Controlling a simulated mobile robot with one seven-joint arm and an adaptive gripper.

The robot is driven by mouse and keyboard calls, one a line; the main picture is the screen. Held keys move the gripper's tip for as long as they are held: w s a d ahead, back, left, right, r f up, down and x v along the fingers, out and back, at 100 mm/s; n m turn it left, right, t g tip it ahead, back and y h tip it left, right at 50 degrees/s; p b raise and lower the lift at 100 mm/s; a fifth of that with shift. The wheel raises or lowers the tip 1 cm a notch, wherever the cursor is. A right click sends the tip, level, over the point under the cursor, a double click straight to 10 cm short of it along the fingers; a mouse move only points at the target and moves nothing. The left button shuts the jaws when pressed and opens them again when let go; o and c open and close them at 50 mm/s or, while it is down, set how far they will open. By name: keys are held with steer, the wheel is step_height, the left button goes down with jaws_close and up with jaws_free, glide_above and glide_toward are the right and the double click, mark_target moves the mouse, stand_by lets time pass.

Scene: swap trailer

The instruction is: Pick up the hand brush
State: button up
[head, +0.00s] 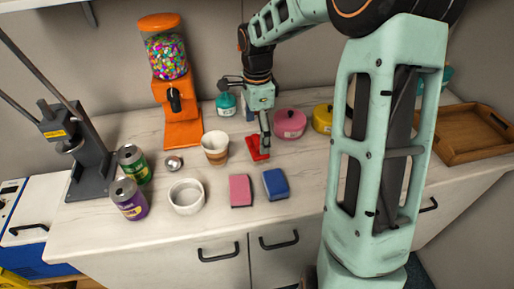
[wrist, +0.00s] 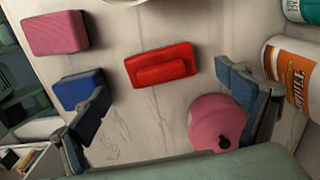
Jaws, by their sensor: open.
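The red hand brush (head: 257,148) lies on the white counter in the head view, between a paper cup and a pink pot. In the wrist view the brush (wrist: 161,66) lies flat, with a raised red block on its upper side. My gripper (head: 263,148) is above the brush, pointing down, and hides part of it in the head view. In the wrist view my gripper (wrist: 165,97) is open, with its fingers wide apart and the brush ahead of the gap between them. Nothing is between the fingers.
A pink sponge (head: 240,190) and a blue sponge (head: 275,183) lie in front of the brush. The pink pot (head: 290,124) stands close on the right, the paper cup (head: 215,148) on the left. A white bowl (head: 186,196) and cans stand further left.

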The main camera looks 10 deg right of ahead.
mark_target(257, 140)
step_height(257, 140, down, 5)
steer(key=shift+r, duration=0.2)
steer(key=c, duration=1.3)
steer(key=shift+r, duration=0.15)
steer(key=shift+c, duration=0.2)
